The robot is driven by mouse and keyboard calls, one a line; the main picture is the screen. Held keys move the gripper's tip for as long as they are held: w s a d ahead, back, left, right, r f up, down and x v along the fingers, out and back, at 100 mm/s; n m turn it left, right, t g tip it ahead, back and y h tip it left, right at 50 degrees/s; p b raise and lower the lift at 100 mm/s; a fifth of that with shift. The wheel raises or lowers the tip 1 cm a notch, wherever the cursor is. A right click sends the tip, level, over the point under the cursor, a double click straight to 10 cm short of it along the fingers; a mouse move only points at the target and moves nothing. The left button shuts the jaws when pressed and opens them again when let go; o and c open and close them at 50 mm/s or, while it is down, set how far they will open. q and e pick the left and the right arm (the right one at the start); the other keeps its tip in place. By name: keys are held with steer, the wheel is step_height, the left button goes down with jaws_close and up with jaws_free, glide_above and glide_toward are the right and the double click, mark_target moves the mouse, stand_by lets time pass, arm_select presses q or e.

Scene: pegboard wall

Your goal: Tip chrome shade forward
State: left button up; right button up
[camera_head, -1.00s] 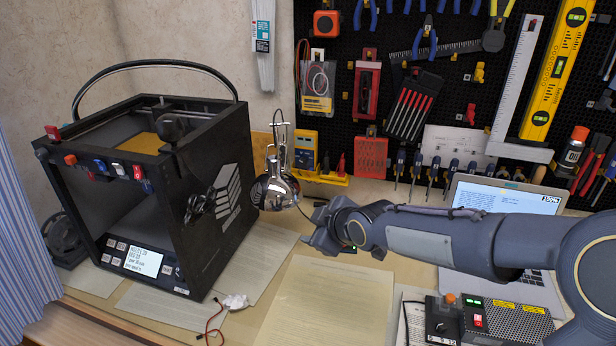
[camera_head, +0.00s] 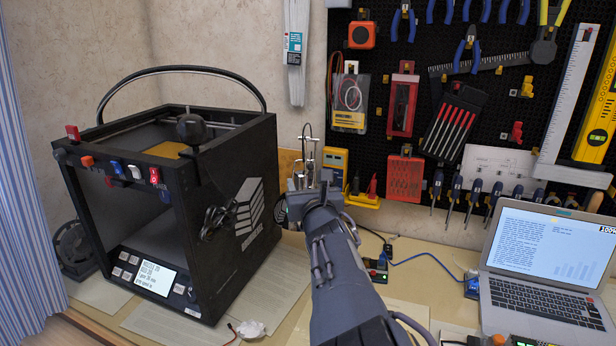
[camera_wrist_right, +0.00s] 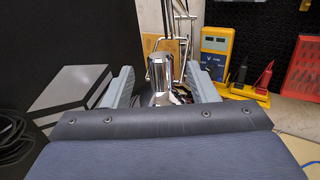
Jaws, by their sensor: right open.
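The chrome shade (camera_wrist_right: 162,72) of the lamp shows in the right wrist view, between the two grey fingers of my right gripper (camera_wrist_right: 162,82). The fingers are apart, one on each side of its shiny neck; I cannot tell whether they touch it. In the head view my right gripper (camera_head: 307,185) is in front of the lamp and hides most of the shade. The lamp's thin stem (camera_head: 308,137) rises above the gripper. My left gripper is in neither view.
A black 3D printer (camera_head: 240,235) stands close at the left of my right gripper. A yellow multimeter (camera_head: 335,163) stands just right of the lamp, before the tool pegboard (camera_head: 475,115). An open laptop (camera_head: 545,265) is at the right. Papers (camera_head: 170,325) lie on the table.

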mark_target(304, 175)
steer(key=p+x, duration=0.1)
steer(key=x, duration=0.4)
steer(key=shift+w, duration=0.1)
jaws_close()
steer(key=g+p, duration=0.1)
steer(key=p, duration=0.1)
steer(key=g+p, duration=0.1)
steer(key=p, duration=0.2)
steer(key=shift+w+r+m+h+p, duration=0.3)
steer(key=shift+w+r+m, duration=0.1)
steer(key=shift+f+p, duration=0.1)
steer(key=shift+p, duration=0.25)
steer(key=shift+f+g, duration=0.15)
steer(key=shift+g, duration=0.15)
steer(key=shift+f, duration=0.1)
